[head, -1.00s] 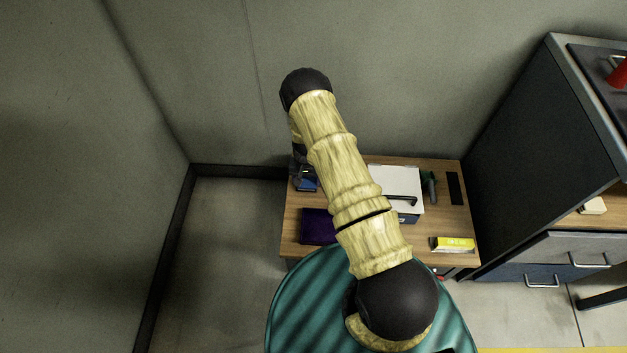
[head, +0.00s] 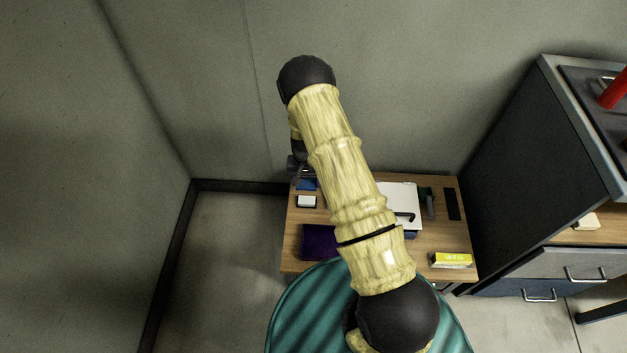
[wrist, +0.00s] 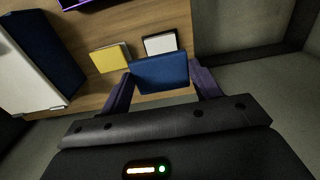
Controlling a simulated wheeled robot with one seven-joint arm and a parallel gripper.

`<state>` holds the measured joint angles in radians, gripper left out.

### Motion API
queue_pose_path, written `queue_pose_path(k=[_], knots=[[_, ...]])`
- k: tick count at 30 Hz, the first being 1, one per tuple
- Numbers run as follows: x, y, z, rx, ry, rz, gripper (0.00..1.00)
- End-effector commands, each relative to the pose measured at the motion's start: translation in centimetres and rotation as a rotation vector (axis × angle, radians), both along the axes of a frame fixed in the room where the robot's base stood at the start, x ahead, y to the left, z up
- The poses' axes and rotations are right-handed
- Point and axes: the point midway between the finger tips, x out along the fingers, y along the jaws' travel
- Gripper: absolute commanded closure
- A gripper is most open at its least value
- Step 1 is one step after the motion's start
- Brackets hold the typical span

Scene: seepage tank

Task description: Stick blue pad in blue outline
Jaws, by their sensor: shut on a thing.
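A blue pad (wrist: 160,73) is between the two purple fingers of my gripper (wrist: 163,88) in the wrist view. The gripper is shut on it. In the head view the blue pad (head: 306,185) shows just below my dark gripper (head: 301,172), at the far left of the wooden table. The pad's height over the table is hard to tell. A blue outline does not show in either current view.
A white pad with a dark edge (wrist: 160,44) and a yellow pad (wrist: 110,57) lie near the held pad. A white-topped blue box (head: 400,193), a purple item (head: 318,240) and a yellow box (head: 450,260) are on the wooden table (head: 430,238). A wall stands behind.

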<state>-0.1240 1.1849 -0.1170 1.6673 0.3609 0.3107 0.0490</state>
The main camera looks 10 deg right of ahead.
Motion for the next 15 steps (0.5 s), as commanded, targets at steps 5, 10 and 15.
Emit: queue_pose_path(k=[5,10,15], knots=[[0.0,0.0,0.0,0.0,0.0,0.0,0.54],[0.0,0.0,0.4,0.001,-0.001,0.005,0.54],[-0.2,-0.3,3.2,0.004,-0.002,0.047,0.54]])
